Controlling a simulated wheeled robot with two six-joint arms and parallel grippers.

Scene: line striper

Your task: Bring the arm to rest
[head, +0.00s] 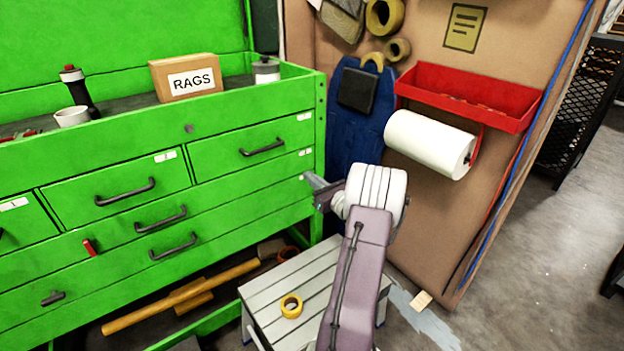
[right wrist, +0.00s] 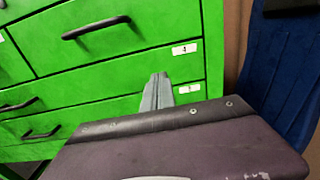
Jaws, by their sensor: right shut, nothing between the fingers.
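My right arm rises from the bottom of the head view, in front of a slatted bench. My right gripper (head: 310,180) is shut and empty, close to the right end of the green drawer cabinet (head: 317,120). In the right wrist view the gripper's fingertips (right wrist: 158,78) are together in front of the lower drawer fronts. I cannot tell whether they touch the cabinet. My left gripper is not in view.
A yellow tape roll (head: 291,306) lies on the grey slatted bench (head: 262,290). A paper towel roll (head: 430,144) and a red tray (head: 465,95) hang on the brown board. A rags box (head: 186,77) stands on the cabinet. Floor at right is open.

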